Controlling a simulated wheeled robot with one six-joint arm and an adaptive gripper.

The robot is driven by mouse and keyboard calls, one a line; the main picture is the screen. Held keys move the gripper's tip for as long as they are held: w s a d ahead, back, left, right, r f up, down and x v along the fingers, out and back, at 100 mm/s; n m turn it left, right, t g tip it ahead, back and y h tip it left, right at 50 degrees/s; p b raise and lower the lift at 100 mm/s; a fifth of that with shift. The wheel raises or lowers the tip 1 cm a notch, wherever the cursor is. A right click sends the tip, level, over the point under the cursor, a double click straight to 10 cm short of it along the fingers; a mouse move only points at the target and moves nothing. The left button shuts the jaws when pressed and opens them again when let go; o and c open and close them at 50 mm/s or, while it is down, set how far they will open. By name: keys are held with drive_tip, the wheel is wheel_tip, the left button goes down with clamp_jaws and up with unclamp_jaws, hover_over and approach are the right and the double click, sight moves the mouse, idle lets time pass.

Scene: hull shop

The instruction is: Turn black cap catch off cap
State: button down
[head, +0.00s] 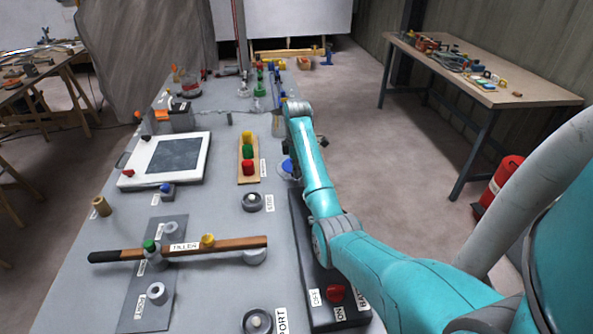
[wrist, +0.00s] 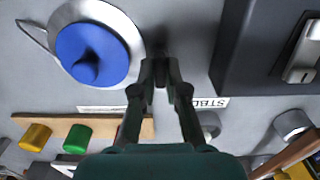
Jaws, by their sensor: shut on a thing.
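The cap is a round blue knob (wrist: 93,53) on a pale metal ring, at the upper left of the wrist view. In the head view the blue cap (head: 287,165) is a sliver beside my arm. My gripper (wrist: 160,72) points down to the right of the cap, its fingertips closed together on a small dark piece (wrist: 159,45), which looks like the black catch. The fingers hide most of that piece, so its turn angle cannot be told. In the head view my arm hides the fingertips.
A wooden strip (head: 243,179) with yellow, green and red knobs lies left of the cap. A dark switch panel (head: 307,255) with a red knob is nearer, partly under my arm. The tiller (head: 185,248) crosses the bench front. Open floor lies to the right.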

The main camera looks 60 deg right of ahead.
idle(0.3)
drive_tip(key=c, duration=1.2)
unclamp_jaws()
drive_tip(key=shift+m, duration=0.3)
